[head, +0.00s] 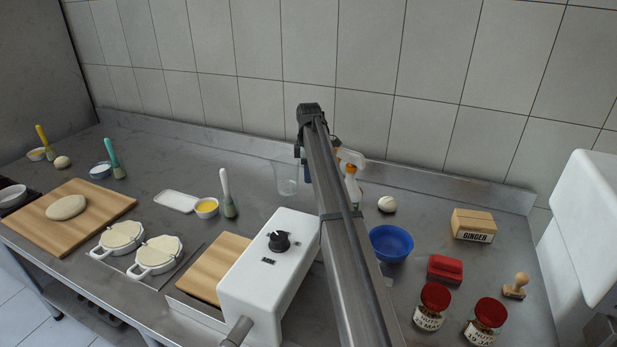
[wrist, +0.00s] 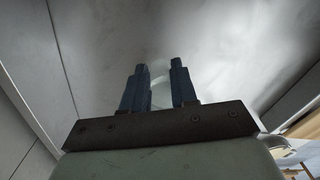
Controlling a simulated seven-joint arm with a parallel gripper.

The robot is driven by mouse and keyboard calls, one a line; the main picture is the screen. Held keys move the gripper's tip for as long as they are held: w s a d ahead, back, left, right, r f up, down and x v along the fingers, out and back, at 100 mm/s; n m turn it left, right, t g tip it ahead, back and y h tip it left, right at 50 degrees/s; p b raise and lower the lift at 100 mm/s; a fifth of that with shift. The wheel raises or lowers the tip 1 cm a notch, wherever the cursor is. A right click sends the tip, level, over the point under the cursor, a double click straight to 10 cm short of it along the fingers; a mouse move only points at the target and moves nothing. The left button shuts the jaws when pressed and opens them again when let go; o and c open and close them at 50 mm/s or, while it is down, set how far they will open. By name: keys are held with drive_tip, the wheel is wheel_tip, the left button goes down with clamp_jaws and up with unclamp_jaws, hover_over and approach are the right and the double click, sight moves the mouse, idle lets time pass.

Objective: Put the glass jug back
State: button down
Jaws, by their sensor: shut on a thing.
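The clear glass jug (head: 286,179) shows in the head view at the back of the counter, just left of my arm. It looks upright; I cannot tell whether its base touches the counter. My gripper (head: 303,165) is at the jug's right side, mostly hidden behind my arm. In the wrist view my gripper (wrist: 159,75) has its two dark blue fingers a little apart, with a pale, see-through curved part of the jug (wrist: 160,73) between them. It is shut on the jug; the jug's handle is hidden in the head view.
An orange-and-white spray bottle (head: 351,172) stands close right of my gripper. A blue bowl (head: 390,243), a white round item (head: 387,204) and a ginger box (head: 474,225) are further right. A white machine (head: 268,270) stands in front. Counter left of the jug is clear up to a brush (head: 228,195).

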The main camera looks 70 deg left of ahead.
drive_tip(key=shift+f, duration=0.7)
drive_tip(key=shift+f, duration=0.15)
drive_tip(key=c, duration=0.9)
unclamp_jaws()
wheel_tip(320, 180, up, 12)
drive_tip(key=shift+r, duration=0.15)
